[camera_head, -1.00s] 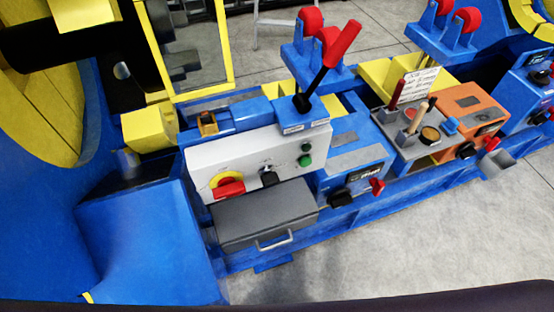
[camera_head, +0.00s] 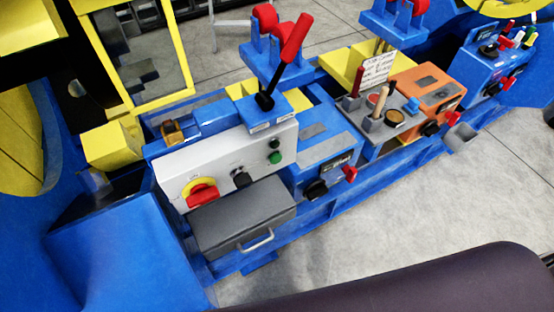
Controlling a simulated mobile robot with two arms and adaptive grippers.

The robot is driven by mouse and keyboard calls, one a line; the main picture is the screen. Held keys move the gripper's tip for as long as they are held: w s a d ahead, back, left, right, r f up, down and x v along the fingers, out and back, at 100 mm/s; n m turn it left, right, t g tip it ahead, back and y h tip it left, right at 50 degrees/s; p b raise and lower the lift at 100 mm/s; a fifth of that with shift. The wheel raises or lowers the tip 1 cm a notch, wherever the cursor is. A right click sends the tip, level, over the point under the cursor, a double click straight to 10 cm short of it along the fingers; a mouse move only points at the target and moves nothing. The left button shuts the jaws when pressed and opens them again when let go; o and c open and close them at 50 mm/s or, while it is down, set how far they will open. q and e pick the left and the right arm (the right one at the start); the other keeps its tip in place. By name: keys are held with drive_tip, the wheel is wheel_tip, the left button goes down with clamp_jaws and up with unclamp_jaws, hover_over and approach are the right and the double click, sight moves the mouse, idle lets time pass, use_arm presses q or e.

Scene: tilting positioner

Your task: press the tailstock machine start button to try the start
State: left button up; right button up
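A white control panel (camera_head: 218,167) stands on the blue machine frame left of centre. I cannot read the labels, so which control is the tailstock machine start button is not clear. A lever with a red handle (camera_head: 296,38) rises behind the panel. Neither gripper shows in the view.
A grey drawer box (camera_head: 240,218) with a handle sits below the panel. An orange box (camera_head: 428,87), a tool tray (camera_head: 392,133) and a blue control box (camera_head: 489,65) stand to the right. A dark rounded shape fills the lower right edge. Grey floor (camera_head: 370,210) lies in front.

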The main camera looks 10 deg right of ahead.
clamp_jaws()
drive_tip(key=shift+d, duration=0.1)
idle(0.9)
